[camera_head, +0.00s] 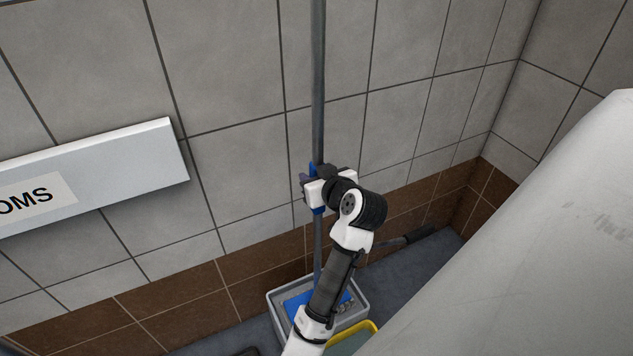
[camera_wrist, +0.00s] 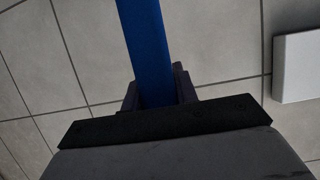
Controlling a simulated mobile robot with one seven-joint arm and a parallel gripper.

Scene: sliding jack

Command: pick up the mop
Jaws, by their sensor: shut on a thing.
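The mop shows as a long upright grey pole (camera_head: 318,85) with a blue section where my gripper (camera_head: 312,188) holds it. In the head view the pole runs from the top edge down into a grey bucket (camera_head: 275,305). The blue mop part (camera_head: 325,302) lies at the bucket's opening, partly hidden by my arm. In the wrist view the blue section of the pole (camera_wrist: 146,45) passes between the fingers of my gripper (camera_wrist: 162,88), which are shut on it. I cannot tell whether the mop head touches the bucket bottom.
A yellow-edged thing (camera_head: 365,335) stands beside the bucket, partly hidden. A large pale surface (camera_head: 540,240) fills the right. A white sign board (camera_head: 90,185) is on the tiled wall at left. A dark long object (camera_head: 400,240) lies on the floor near the corner.

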